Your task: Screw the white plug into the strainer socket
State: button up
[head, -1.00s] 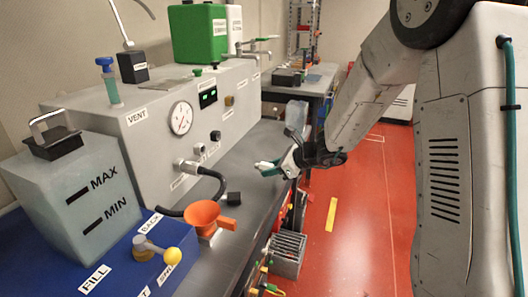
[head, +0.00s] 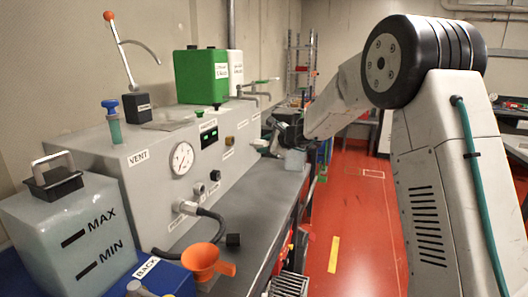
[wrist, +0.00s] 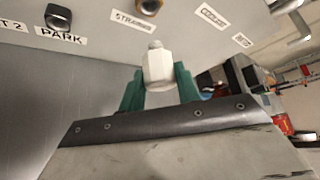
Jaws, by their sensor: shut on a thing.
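The white plug (wrist: 158,70) has a hexagonal body and a narrower tip. My gripper (wrist: 160,92) is shut on it with green fingers, one on each side. The strainer socket (wrist: 150,6) is a brass ring with a dark hole above the STRAINER label (wrist: 133,20), partly cut by the top edge of the wrist view. The plug's tip points up toward that panel, apart from the socket. In the head view my gripper (head: 268,146) is small beside the grey cabinet's front (head: 160,190), and the plug is hard to make out there.
A PARK fitting (wrist: 58,17) lies left of the socket, and a COOLANT label (wrist: 212,15) lies right. In the head view an orange funnel (head: 203,262) and a black hose (head: 212,222) are nearer on the bench (head: 255,205). Taps (head: 255,96) stick out above the cabinet's far end.

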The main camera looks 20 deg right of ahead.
dwell(0.4)
jog(key=shift+w+a, duration=0.85)
jog(key=shift+a, duration=0.35)
jog(key=shift+w+a, duration=0.85)
jog(key=shift+a, duration=0.3)
jog(key=shift+w+a, duration=0.8)
jog(key=shift+a, duration=0.35)
jog(key=shift+w+m+g+y, duration=0.1)
jog(key=shift+m+g+y, duration=0.3)
jog(key=shift+m+g, duration=0.5)
jog(key=shift+d, duration=0.1)
jog(key=shift+w+r+m+g+y, duration=0.1)
jog(key=shift+m+g+y, duration=0.5)
jog(key=shift+m+g, duration=0.45)
jog(key=o, duration=1.2)
jog(key=shift+c, duration=0.2)
